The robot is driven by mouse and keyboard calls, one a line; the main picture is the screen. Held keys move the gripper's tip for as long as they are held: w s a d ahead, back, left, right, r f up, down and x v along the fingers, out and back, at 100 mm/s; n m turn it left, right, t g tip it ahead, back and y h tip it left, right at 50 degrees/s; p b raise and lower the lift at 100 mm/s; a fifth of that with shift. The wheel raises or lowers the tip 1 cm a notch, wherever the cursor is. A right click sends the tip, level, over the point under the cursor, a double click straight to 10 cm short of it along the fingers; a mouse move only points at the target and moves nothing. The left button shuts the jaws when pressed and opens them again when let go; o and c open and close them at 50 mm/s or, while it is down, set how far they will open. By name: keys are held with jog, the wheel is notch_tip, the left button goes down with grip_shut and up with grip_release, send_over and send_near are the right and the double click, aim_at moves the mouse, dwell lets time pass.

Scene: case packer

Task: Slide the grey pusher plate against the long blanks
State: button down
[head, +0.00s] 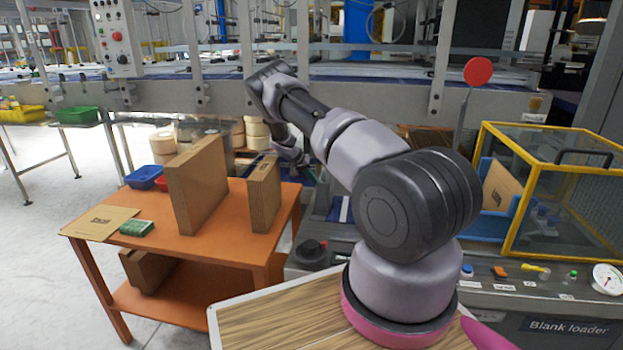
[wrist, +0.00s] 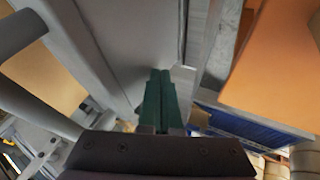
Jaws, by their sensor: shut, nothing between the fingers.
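My gripper (wrist: 159,78) shows in the wrist view with its two green fingers together and nothing between them. The fingertips are over or near a flat grey surface (wrist: 130,35); I cannot tell whether this is the pusher plate or the loader body, nor whether they touch it. A tall stack of brown blanks (head: 197,185) and a narrower stack (head: 264,195) stand upright on the orange table. I cannot pick out the pusher plate with certainty in the head view.
The orange table (head: 228,238) stands left of the loader. A yellow-framed guard (head: 508,254) is at the right, by a blue bin (head: 487,222) holding a brown blank. A red disc on a post (head: 478,71) rises behind. The conveyor runs along the back.

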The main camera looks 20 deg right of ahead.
jog(key=s+d, duration=0.5)
jog(key=d, duration=0.3)
jog(key=shift+s+d, duration=0.25)
jog(key=shift+s, duration=0.15)
